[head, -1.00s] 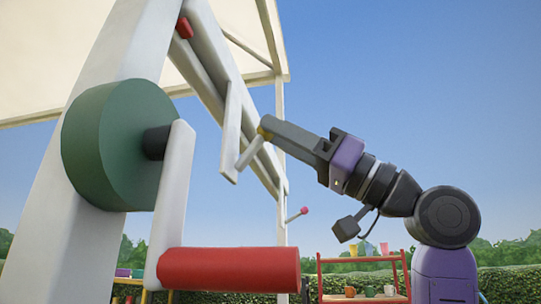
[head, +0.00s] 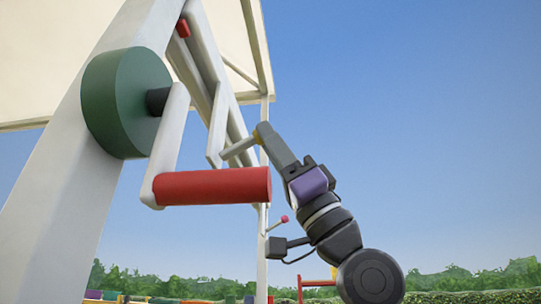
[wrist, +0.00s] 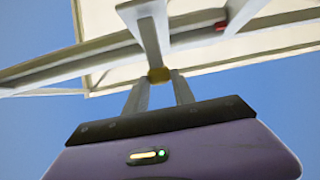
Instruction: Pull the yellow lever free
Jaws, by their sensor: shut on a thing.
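The lever is a short pale rod (head: 238,149) that sticks out from the lower end of a white link (head: 217,125). Its yellow end (wrist: 158,75) shows between my fingertips in the wrist view; in the head view my fingers mostly hide it. My gripper (head: 264,131) is shut on this yellow end, reaching up to it from the lower right. In the wrist view my gripper (wrist: 158,79) points up at the link, with both fingers touching the yellow end. The rod still joins the link.
A red crank handle (head: 213,186) on a pale arm and a green drum (head: 127,103) stand left of my gripper. White beams (head: 205,75) run behind the link, with a pale canopy (head: 60,70) above. A pink-knobbed rod (head: 284,219) lies below. Open sky is at right.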

